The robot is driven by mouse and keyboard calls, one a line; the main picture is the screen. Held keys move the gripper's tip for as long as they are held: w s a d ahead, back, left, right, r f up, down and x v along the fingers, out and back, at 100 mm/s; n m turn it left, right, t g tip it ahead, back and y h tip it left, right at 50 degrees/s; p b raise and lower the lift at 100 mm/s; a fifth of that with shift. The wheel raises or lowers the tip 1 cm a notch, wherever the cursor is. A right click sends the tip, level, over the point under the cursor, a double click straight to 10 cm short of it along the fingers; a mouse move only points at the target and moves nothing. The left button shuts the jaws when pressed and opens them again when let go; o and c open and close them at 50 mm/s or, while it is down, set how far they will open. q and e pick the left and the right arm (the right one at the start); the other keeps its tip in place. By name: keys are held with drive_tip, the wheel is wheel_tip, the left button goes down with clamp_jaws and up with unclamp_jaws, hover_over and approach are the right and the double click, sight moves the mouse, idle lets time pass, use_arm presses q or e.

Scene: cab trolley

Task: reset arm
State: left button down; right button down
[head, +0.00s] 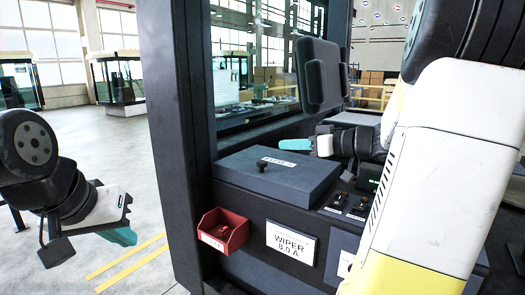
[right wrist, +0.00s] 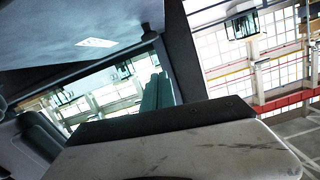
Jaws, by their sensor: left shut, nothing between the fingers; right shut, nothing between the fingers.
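My left gripper (head: 123,237) hangs low at the left in the head view, with its teal fingers pointing down over the floor. It is shut and holds nothing. My right gripper (head: 294,145) is above the far side of the dark grey fuse box lid (head: 275,178), pointing left. It is shut and empty, and its teal fingers also show in the right wrist view (right wrist: 157,92). My right arm's white and yellow links cover much of the right side of the head view.
A red bin (head: 223,232) with small items hangs on the cab front beside a "WIPER 8.0 A" label (head: 291,243). A dark cab pillar (head: 180,130) stands left of the lid. A dark flat panel (head: 320,73) is above my right gripper. The floor at left is open.

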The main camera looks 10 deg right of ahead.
drive_tip(key=s+a+f+m+g+h, duration=0.2)
drive_tip(key=s+a+f+m+h, duration=0.1)
drive_tip(key=s, duration=0.7)
drive_tip(key=s+a+f+m+g+h, duration=0.3)
drive_tip(key=s+a+f+h, duration=0.2)
drive_tip(key=s, duration=0.5)
drive_tip(key=shift+a+m+h, duration=0.3)
drive_tip(key=shift+a, duration=0.05)
